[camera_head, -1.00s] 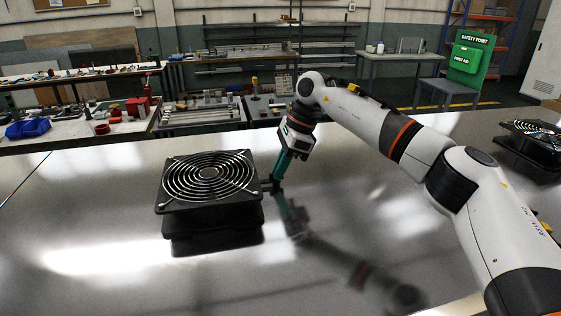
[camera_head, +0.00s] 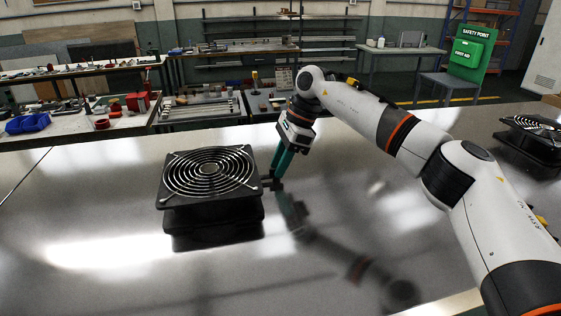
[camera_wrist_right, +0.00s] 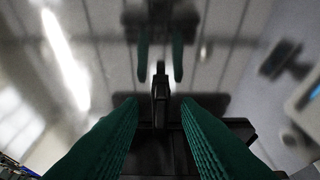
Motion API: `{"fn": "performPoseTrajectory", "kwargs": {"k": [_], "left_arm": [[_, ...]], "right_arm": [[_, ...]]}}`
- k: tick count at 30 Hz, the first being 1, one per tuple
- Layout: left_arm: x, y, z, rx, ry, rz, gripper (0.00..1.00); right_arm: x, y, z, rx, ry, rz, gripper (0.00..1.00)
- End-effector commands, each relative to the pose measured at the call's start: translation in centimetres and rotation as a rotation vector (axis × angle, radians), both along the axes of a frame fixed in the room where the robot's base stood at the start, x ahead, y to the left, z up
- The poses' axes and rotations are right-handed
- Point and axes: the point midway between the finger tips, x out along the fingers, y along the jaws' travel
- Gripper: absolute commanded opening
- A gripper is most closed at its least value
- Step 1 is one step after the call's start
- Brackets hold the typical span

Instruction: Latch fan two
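A black fan (camera_head: 210,178) with a round wire grille lies on the shiny metal table, left of centre in the head view. A small dark latch lever (camera_head: 267,183) sticks out from its right side. My right gripper (camera_head: 278,178) points down at that lever. In the right wrist view, my right gripper (camera_wrist_right: 158,106) is open, its teal fingers apart on either side of the upright black lever (camera_wrist_right: 160,85), with gaps visible. The fan's dark housing (camera_wrist_right: 235,130) lies behind the fingers. A second fan (camera_head: 533,135) sits at the far right. My left gripper is not in view.
The metal table (camera_head: 110,200) is bare around the near fan and mirrors the arm and fingers.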

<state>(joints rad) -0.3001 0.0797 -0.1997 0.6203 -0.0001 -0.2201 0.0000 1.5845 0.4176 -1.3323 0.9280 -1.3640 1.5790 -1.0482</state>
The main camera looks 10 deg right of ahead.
Motion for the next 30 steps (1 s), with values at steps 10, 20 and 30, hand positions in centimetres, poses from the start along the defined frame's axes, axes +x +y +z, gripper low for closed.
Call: {"fn": "performPoseTrajectory", "kwargs": {"k": [10, 20, 30], "left_arm": [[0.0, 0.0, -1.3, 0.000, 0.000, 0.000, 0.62], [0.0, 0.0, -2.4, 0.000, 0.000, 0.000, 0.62], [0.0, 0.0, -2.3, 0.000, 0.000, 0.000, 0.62]], "right_arm": [[0.1, -1.1, 2.4, 0.000, -0.003, -0.002, 0.30], [0.1, -3.7, 8.9, 0.001, -0.002, -0.003, 0.30], [0.1, -4.6, 11.1, 0.000, 0.000, 0.000, 0.30]]}}
